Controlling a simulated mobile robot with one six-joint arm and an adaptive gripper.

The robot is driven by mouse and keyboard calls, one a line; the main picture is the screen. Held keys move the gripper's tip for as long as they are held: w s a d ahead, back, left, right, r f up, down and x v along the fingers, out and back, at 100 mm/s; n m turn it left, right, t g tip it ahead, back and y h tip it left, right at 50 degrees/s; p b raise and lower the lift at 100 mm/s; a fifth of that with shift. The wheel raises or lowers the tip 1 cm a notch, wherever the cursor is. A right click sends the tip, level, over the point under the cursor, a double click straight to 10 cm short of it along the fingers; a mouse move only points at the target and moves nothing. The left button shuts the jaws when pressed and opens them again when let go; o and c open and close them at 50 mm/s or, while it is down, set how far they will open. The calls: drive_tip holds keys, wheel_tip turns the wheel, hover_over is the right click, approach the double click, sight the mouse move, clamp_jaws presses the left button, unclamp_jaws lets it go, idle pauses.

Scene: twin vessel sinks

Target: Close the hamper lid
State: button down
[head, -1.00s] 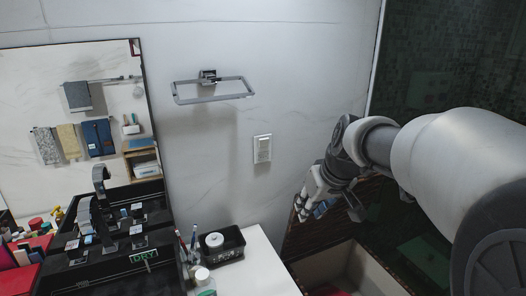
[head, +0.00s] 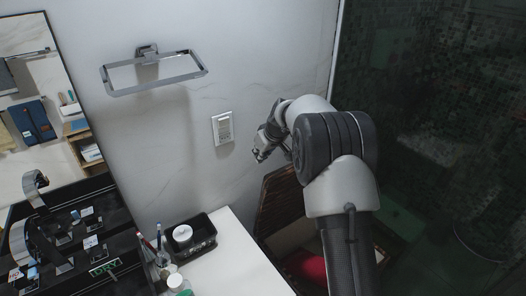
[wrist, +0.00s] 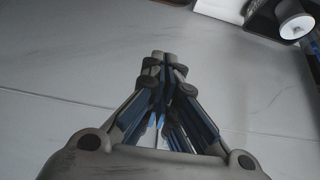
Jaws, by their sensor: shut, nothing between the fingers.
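The hamper stands at the bottom middle of the head view, right of the white counter. Its brown woven lid (head: 280,202) is raised and leans up near the wall. The open hamper shows a pale liner and a red cloth (head: 312,267) inside. My arm hides much of its right side. My gripper (head: 259,157) is above the lid's top edge, close to the wall and apart from the lid as far as I can see. In the wrist view its fingers (wrist: 163,56) meet at the tips, shut and empty. The hamper is not recognisable in the wrist view.
A white counter (head: 232,262) with a black tray (head: 193,238), bottles and toothbrushes lies left of the hamper. A wall switch plate (head: 222,128) and a towel ring (head: 155,72) are on the wall. A dark tiled shower area (head: 440,120) is at right.

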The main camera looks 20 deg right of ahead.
drive_tip(key=s+f+b, duration=0.1)
drive_tip(key=s+f, duration=0.1)
drive_tip(key=f, duration=0.1)
drive_tip(key=shift+d+f+b, duration=0.2)
drive_tip(key=shift+d+b, duration=0.15)
drive_tip(key=shift+d, duration=0.05)
drive_tip(key=shift+s, duration=0.1)
drive_tip(key=shift+a, duration=0.1)
